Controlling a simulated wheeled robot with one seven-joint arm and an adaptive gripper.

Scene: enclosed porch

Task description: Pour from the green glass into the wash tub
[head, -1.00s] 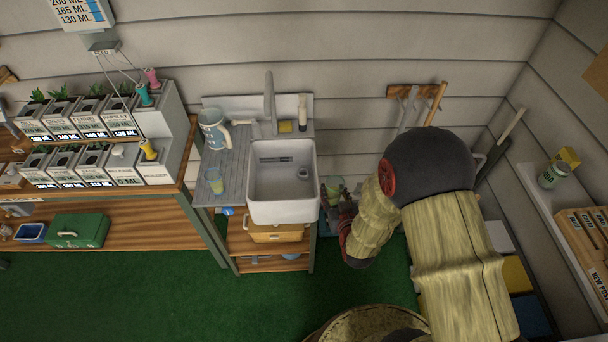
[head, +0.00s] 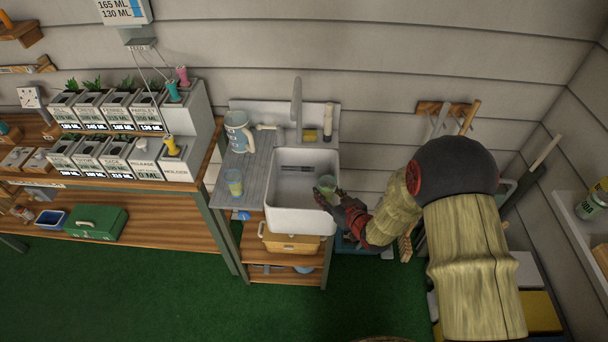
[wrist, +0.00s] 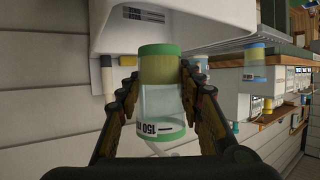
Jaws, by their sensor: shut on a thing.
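The wash tub (head: 302,220) is the white basin beside the grey drainboard. My gripper (head: 328,194) is at the tub's right rim, shut on the green glass (head: 328,182). In the wrist view the glass (wrist: 160,100) is clear with green bands at both ends and a yellow-green part near the upper band. Its printed "150" mark looks turned over there. My gripper's fingers (wrist: 158,80) press on both sides of it. The tub's white wall (wrist: 205,20) fills the top of that view. No stream shows; the glass's exact tilt is hard to tell.
A second glass with yellow-green contents (head: 234,182) and a blue-and-white jug (head: 238,130) stand on the drainboard (head: 252,165) left of the tub. A tap (head: 297,100) rises behind the tub. Planter boxes (head: 110,110) stand on the left bench.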

